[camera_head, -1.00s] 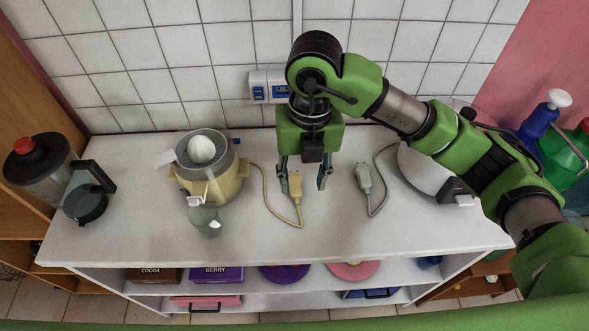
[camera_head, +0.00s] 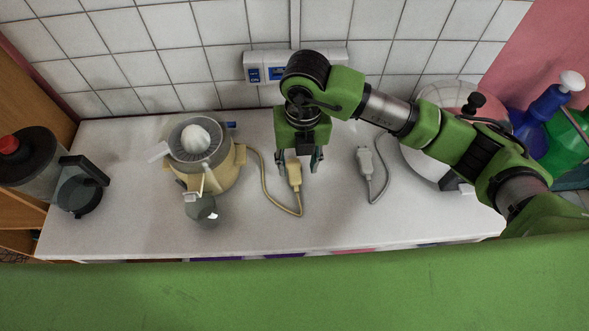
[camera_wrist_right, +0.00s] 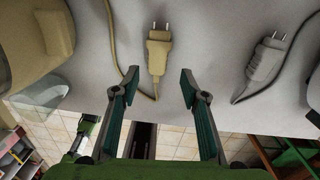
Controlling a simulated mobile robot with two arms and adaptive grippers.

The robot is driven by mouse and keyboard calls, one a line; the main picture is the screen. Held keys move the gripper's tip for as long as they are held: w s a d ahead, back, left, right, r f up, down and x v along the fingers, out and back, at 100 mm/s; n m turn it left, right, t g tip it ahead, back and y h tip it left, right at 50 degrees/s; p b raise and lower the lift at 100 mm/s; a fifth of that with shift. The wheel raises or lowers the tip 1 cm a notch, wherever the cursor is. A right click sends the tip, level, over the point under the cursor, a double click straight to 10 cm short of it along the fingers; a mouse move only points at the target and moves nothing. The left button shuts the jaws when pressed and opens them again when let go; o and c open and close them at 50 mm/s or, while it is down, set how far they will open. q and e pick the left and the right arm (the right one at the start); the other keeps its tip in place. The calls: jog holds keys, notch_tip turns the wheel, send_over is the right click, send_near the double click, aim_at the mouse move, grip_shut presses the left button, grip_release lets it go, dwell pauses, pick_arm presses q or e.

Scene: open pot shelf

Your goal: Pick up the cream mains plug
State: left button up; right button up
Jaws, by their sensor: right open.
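The cream mains plug (camera_head: 294,175) lies on the white counter, with its cream cord looping toward the front and back to the cream juicer (camera_head: 208,165). In the right wrist view the plug (camera_wrist_right: 157,55) shows whole, its two pins pointing away from my gripper. My right gripper (camera_head: 299,164) is above the plug, open and empty. In the right wrist view its fingertips (camera_wrist_right: 160,76) stand apart on either side of the plug's cord end, not touching it. My left gripper cannot be made out in these views.
A grey plug (camera_head: 366,162) with a grey cord lies to the right, by a white rounded appliance (camera_head: 420,160). A blender with a red cap (camera_head: 28,160) and a dark-handled jug (camera_head: 80,190) stand left. A socket strip (camera_head: 268,66) is on the tiled wall. The front middle counter is clear.

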aim_at(295, 176)
jog(key=f, duration=0.1)
jog(key=f+p, duration=0.1)
jog(key=f, duration=0.1)
jog(key=f+p, duration=0.1)
jog(key=shift+a+f, duration=0.15)
jog(key=shift+a, duration=0.15)
jog(key=shift+f, duration=0.45)
jog(key=shift+c, duration=0.4)
grip_shut()
pick_arm(q)
jog(key=shift+w+r, duration=0.35)
jog(key=shift+r, duration=0.3)
jog(key=shift+w+r, duration=0.3)
jog(key=shift+r, duration=0.3)
